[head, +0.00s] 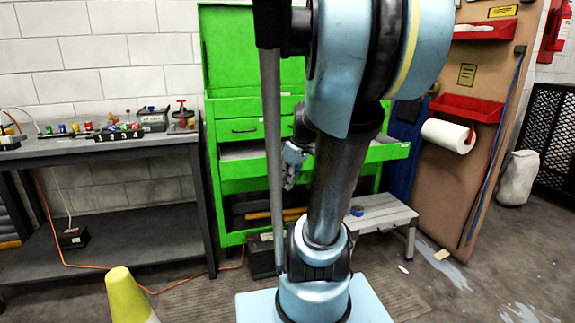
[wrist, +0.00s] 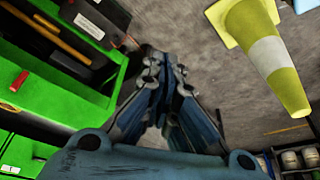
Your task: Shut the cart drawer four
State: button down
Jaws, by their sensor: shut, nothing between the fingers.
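A green tool cart (head: 297,102) stands against the wall in the head view, partly hidden behind my arm. One drawer (head: 243,171) low in its stack is pulled out toward me, showing its grey inside; I cannot read a drawer number. The drawers above look shut. My gripper (head: 290,184) is shut and empty, pointing down in front of the drawer's front panel. I cannot tell whether it touches the panel. In the wrist view, the gripper's fingers (wrist: 164,72) are together, with green cart parts (wrist: 55,105) to their left.
A workbench (head: 100,145) with small items stands left. A yellow cone (head: 127,293) is on the floor, also in the wrist view (wrist: 264,50). A grey step stool (head: 383,212) stands right of the cart. A board with red trays (head: 467,107) and a paper roll (head: 447,136) is farther right.

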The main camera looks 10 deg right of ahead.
jog(key=w+d+r+n+t+y, duration=0.1)
jog(key=w+d+n, duration=0.45)
jog(key=w, duration=0.55)
jog(key=w+d+r+n+t+y, duration=0.15)
jog(key=w+d+n, duration=0.35)
jog(key=w, duration=0.6)
jog(key=w+a+f, duration=0.3)
jog(key=w+f, duration=0.5)
jog(key=shift+w+a+f+m, duration=0.15)
jog(key=shift+w+a+m, duration=0.1)
jog(key=shift+w+m, duration=0.15)
jog(key=shift+w, duration=0.15)
send_over(273, 154)
jog(key=shift+w, duration=0.2)
